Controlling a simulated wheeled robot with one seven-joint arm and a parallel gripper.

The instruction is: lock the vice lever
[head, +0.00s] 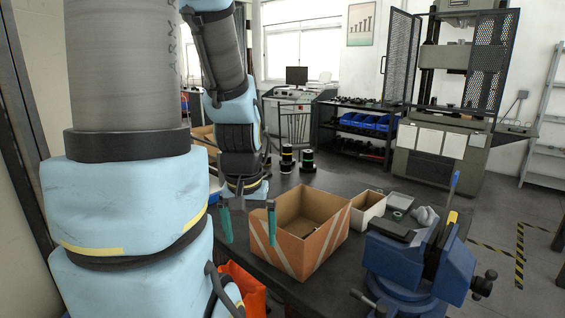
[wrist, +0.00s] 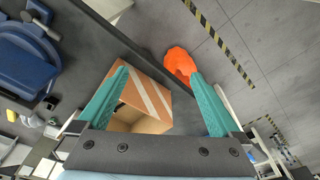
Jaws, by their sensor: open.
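The blue bench vice (head: 425,257) stands at the right front of the dark bench in the head view. It also shows at the left edge of the wrist view (wrist: 28,68), partly cut off. A dark lever bar (head: 368,303) sticks out low at its left side, and a dark round-ended handle (head: 484,284) at its right. I cannot tell whether the lever is locked. My gripper (head: 248,213), with teal fingers, is open and empty. It is left of the vice, above and beside the cardboard box, well apart from the vice. Its fingers also show in the wrist view (wrist: 159,75).
An open striped cardboard box (head: 318,238) stands between my gripper and the vice. A smaller box (head: 368,212) is behind it. An orange bag (head: 243,288) is at the bench's near side. Black cylinders (head: 286,158) stand at the bench's far end. A testing machine (head: 445,120) stands behind.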

